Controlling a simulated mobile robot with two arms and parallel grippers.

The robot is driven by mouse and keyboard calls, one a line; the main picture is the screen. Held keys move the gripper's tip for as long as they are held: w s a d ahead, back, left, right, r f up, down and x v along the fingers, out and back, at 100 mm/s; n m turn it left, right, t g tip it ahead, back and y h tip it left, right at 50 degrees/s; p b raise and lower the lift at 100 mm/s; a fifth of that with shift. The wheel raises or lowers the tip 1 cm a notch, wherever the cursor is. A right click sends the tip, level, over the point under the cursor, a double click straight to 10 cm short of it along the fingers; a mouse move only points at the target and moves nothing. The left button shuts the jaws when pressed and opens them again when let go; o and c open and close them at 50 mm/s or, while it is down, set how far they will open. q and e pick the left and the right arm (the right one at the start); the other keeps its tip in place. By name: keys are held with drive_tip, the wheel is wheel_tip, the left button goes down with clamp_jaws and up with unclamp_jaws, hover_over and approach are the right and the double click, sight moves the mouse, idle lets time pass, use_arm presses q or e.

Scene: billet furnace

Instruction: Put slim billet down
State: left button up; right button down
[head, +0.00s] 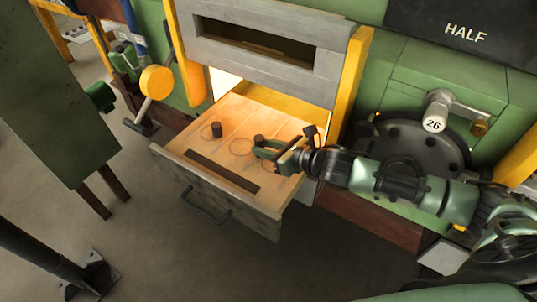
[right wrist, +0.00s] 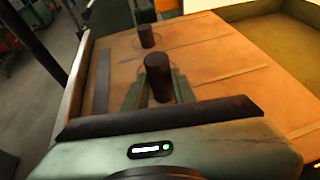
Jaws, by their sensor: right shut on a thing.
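The slim billet (head: 259,141) is a short dark cylinder, upright between the fingers of my right gripper (head: 268,149). In the right wrist view the slim billet (right wrist: 158,78) stands between the two green fingers, which are shut on it. It is over the pulled-out furnace drawer (head: 233,112), whose floor is marked with circles and lines. I cannot tell whether its base touches the floor. A second dark billet (head: 217,129) stands upright inside a circle to the left, apart from my gripper; it also shows in the right wrist view (right wrist: 146,36). My left gripper is not in view.
The drawer has a front panel (head: 267,221) with a handle (head: 206,216) and a dark strip (head: 222,171) near it. The glowing furnace opening lies behind. A yellow round-headed lever (head: 156,81) stands at the left, a round dark plate (head: 413,142) at the right.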

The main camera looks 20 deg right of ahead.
drive_tip(key=shift+w+f, duration=0.1)
drive_tip(key=shift+f, duration=0.3)
drive_tip(key=shift+d+r, duration=0.1)
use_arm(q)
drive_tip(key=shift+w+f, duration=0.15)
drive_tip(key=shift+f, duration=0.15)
use_arm(e)
drive_tip(key=c, duration=1.1)
unclamp_jaws()
drive_tip(key=shift+c, duration=0.2)
drive_tip(key=b+v, duration=0.1)
drive_tip(key=v, duration=0.2)
drive_tip(key=b+v, duration=0.1)
drive_tip(key=v, duration=0.7)
drive_tip(key=shift+f+b, duration=0.3)
drive_tip(key=shift+b, duration=0.1)
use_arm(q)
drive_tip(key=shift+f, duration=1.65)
use_arm(e)
drive_tip(key=shift+s+d+r, duration=0.2)
drive_tip(key=shift+s+r, duration=0.25)
drive_tip(key=shift+s, duration=0.05)
